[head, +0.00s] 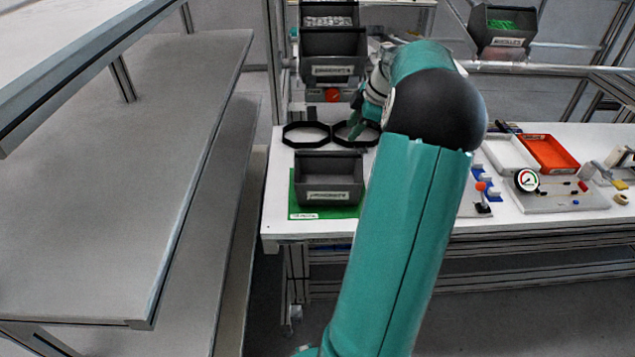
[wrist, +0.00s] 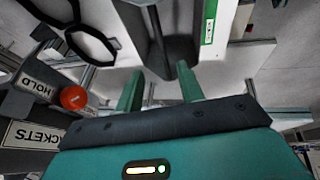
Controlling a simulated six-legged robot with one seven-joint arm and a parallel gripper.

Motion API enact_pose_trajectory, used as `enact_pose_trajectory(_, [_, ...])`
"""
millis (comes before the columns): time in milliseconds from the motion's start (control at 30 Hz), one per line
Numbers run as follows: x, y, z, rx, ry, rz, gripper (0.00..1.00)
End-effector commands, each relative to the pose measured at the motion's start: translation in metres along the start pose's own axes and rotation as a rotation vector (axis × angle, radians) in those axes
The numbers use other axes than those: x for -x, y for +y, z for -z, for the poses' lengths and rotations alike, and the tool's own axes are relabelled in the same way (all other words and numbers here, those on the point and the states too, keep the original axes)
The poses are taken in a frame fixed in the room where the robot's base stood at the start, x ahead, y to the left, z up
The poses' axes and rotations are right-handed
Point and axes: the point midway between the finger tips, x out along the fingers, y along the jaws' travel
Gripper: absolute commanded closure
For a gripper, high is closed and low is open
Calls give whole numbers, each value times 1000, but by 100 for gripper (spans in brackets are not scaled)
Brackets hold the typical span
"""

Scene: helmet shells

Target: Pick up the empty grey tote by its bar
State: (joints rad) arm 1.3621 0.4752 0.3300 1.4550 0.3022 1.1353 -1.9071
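The empty grey tote (head: 330,192) stands upright on a green mat (head: 318,212) near the front left of the white table. A pale label is on its front. In the wrist view part of a dark grey body, apparently the tote (wrist: 180,22), shows at the top centre beside the mat's green edge (wrist: 209,22). My gripper (head: 357,122) is behind and right of the tote in the head view, partly hidden by my arm. In the wrist view the two green fingertips (wrist: 159,68) are apart, with nothing clearly held.
Two black rings (head: 306,134) lie behind the tote. A brackets bin (head: 332,70) and red button (head: 332,95) are at the back. A white tray (head: 510,153), orange tray (head: 548,153) and gauge board (head: 560,195) are to the right. Grey shelving (head: 130,180) stands left.

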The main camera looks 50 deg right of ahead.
Motion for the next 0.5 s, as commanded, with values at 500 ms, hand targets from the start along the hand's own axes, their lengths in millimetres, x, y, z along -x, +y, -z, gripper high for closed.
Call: enact_pose_trajectory(500, [-79, 2, -4, -4, -1, 0, 62])
